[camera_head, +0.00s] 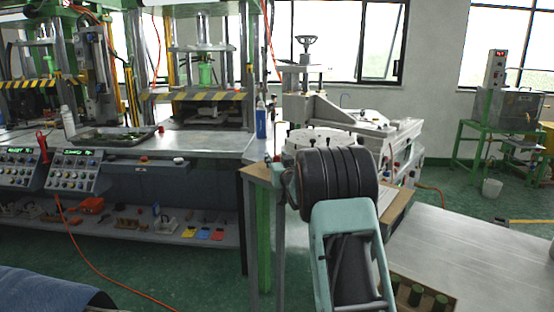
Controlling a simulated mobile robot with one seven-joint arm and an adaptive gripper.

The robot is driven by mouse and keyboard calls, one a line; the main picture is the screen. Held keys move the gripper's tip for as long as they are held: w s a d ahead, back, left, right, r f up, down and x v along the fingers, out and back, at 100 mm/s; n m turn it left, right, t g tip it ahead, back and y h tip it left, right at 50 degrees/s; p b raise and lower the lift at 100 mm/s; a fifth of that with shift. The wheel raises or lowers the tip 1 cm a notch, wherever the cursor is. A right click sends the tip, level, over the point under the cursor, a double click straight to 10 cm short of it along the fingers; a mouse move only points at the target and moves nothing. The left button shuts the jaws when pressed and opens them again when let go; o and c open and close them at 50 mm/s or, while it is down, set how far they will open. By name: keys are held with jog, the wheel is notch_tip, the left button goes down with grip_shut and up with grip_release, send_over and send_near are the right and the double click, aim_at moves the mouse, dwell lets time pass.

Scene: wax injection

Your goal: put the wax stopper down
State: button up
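My arm rises from the bottom of the view, just right of the middle, in front of a small work table (262,172). Its dark ribbed joint and teal link cover much of that table. I cannot see my gripper's fingers; the arm hides that area. I cannot make out a wax stopper in a grip. Several dark green cylinders (415,295) stand in a brown box (448,304) at the bottom right; I cannot tell whether they are wax stoppers.
A round white machine plate (320,137) lies behind my arm. A steel bench (215,146) at left bears a blue bottle (260,122) and a dark tray (108,137). A grey flat surface (480,250) at right is mostly bare. Control boxes (75,171) stand at left.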

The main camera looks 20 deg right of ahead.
jog(key=shift+r, duration=0.1)
jog(key=shift+r+p, duration=0.2)
jog(key=shift+p, duration=0.1)
jog(key=s, duration=0.8)
jog(key=s+a, duration=0.1)
jog(key=s, duration=0.3)
jog(key=shift+f, duration=0.1)
